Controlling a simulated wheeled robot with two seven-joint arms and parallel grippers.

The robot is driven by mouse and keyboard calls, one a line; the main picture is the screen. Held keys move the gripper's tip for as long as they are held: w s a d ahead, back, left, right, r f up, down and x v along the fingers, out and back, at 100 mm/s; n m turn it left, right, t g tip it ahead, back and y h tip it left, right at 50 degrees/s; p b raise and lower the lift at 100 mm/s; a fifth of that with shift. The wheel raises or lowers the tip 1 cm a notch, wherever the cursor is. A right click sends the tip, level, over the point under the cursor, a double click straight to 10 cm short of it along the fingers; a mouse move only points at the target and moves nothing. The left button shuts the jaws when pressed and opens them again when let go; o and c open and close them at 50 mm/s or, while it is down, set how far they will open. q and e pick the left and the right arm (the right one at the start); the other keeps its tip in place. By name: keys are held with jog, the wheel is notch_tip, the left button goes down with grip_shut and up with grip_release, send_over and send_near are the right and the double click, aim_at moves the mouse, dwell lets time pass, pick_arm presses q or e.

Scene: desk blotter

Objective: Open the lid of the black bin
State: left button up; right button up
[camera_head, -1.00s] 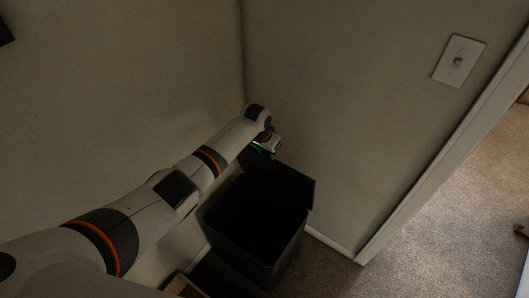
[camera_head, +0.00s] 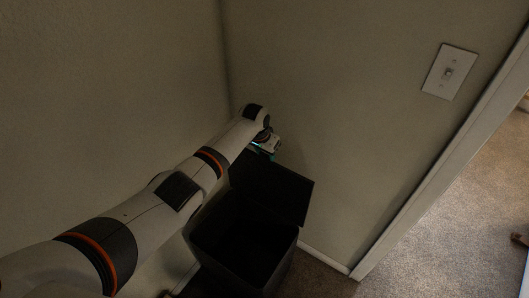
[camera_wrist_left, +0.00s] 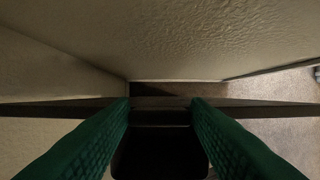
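The black bin (camera_head: 281,268) stands in the wall corner with its dark inside showing. Its black lid (camera_head: 272,190) is raised and stands up at the back, near the wall. My left gripper (camera_head: 267,153) is at the upper edge of the lid; whether it touches is hard to tell. In the left wrist view, the two green fingers (camera_wrist_left: 161,104) are apart with nothing clearly held between them. The dark bin shows below and between them (camera_wrist_left: 160,155). My right gripper is not in view.
Walls stand close behind and left of the bin. A light switch (camera_head: 449,72) is on the right wall. A white door frame (camera_head: 440,165) stands at the right, with open carpet (camera_head: 455,235) beyond it.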

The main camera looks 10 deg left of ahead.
pick_arm(q)
jog(key=o, duration=0.3)
jog(key=shift+o, duration=0.2)
jog(key=shift+r, duration=0.1)
jog(key=v, duration=1.2)
jog(key=shift+p, duration=0.4)
jog(key=s+a+f+n, duration=0.1)
jog(key=s+f, duration=0.5)
jog(key=f, duration=0.6)
jog(key=s+a+f, duration=0.2)
jog(key=s+f, duration=0.4)
jog(key=f, duration=0.5)
jog(key=s+a+f+n, duration=0.1)
jog(key=s+f, duration=0.5)
jog(key=f, duration=0.6)
jog(key=s+a+f, duration=0.1)
jog(key=s+f, duration=0.4)
jog(key=s, duration=0.8)
jog(key=s+a+f+g, duration=0.1)
jog(key=s+f, duration=0.4)
jog(key=s, duration=0.8)
jog(key=s+a+f+g+y, duration=0.1)
jog(key=s+f, duration=0.4)
jog(key=s, duration=0.8)
